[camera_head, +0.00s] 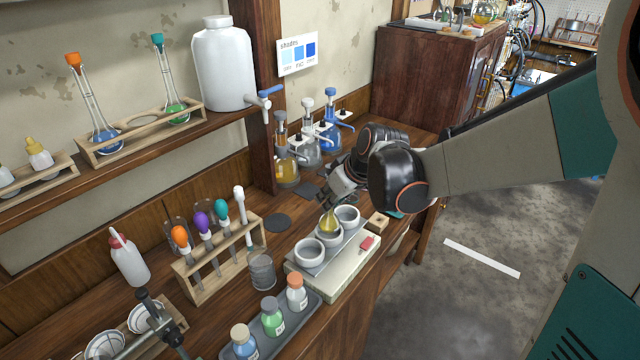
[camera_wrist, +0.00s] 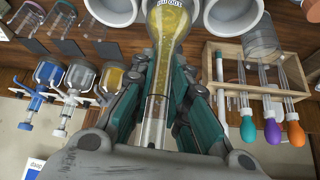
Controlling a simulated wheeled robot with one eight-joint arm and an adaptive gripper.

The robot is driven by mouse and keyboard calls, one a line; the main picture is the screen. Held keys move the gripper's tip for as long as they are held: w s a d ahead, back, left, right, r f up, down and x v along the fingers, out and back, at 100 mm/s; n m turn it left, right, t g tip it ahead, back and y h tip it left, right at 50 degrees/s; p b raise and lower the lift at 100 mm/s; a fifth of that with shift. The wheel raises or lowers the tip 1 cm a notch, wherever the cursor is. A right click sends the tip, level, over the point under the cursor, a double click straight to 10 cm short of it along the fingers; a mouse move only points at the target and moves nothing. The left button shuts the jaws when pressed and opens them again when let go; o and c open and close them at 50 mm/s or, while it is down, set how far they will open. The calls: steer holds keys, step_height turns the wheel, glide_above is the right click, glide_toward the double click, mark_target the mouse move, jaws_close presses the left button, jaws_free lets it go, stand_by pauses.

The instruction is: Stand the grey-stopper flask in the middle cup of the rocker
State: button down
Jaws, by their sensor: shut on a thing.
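My gripper (camera_head: 333,200) is shut on the neck of a flask (camera_head: 329,223) with yellow liquid in its round body. In the wrist view the flask (camera_wrist: 170,28) points away between my gripper's fingers (camera_wrist: 165,95); no grey stopper can be made out. The rocker (camera_head: 330,283) is a pale block with a grey top and three white cups in a row. The flask's body is at the mouth of the middle cup (camera_head: 328,238), overlapping its rim. I cannot tell whether its base touches the cup. The near cup (camera_head: 309,254) and far cup (camera_head: 347,217) look empty.
A red switch (camera_head: 367,243) sits on the rocker's front right. A tray of capped bottles (camera_head: 272,317), a glass beaker (camera_head: 262,272) and a rack of droppers (camera_head: 215,262) stand left of it. A wooden block (camera_head: 378,222) is close right.

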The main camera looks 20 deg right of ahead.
steer(key=shift+f+b, duration=0.35)
steer(key=shift+f, duration=1.1)
steer(key=shift+f, duration=0.15)
steer(key=c, duration=1.5)
jaws_free()
steer(key=shift+c, duration=0.2)
steer(key=shift+s+r, duration=0.1)
steer(key=shift+r, duration=0.35)
steer(key=p+v, duration=0.4)
steer(key=v, duration=0.7)
steer(key=shift+s+r, duration=0.15)
steer(key=shift+s, duration=0.05)
steer(key=shift+d, duration=0.1)
